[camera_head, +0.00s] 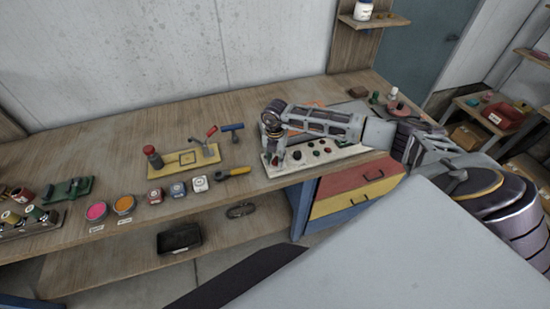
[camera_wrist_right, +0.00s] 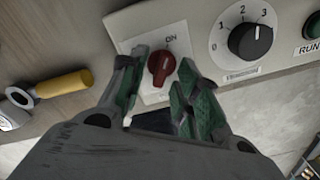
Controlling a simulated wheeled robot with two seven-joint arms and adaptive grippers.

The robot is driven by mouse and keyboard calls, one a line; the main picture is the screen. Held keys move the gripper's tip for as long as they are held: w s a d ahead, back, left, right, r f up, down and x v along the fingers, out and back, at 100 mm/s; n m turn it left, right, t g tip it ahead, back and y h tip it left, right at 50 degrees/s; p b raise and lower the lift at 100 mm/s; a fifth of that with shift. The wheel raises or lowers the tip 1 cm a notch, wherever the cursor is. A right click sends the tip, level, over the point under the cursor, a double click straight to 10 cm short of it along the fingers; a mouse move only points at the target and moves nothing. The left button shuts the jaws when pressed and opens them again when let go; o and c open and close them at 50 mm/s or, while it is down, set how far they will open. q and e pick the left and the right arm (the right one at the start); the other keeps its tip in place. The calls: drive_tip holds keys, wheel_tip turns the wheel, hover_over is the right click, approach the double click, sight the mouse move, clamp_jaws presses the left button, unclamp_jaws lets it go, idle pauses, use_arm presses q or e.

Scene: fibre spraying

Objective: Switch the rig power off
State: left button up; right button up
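The cream control panel (camera_head: 345,152) lies on the workbench, with several knobs and buttons on it. In the right wrist view a red rotary switch (camera_wrist_right: 162,66) sits on a white plate marked ON; its grip is nearly upright in the picture, its top towards the ON label. My right gripper (camera_head: 273,148) is over the panel's left end. In the wrist view its green-padded fingers (camera_wrist_right: 163,78) are open, one on each side of the red switch, with visible gaps. Contact with the panel cannot be told. The arm hides the switch in the head view. My left gripper is not in view.
A black dial (camera_wrist_right: 250,41) numbered 0 to 3 and a green RUN button (camera_wrist_right: 313,25) are right of the switch. A yellow-handled tool (camera_head: 233,173) lies left of the panel, near a yellow plate (camera_head: 183,160) with a red-handled lever. Drawers (camera_head: 355,185) are below.

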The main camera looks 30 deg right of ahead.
clamp_jaws()
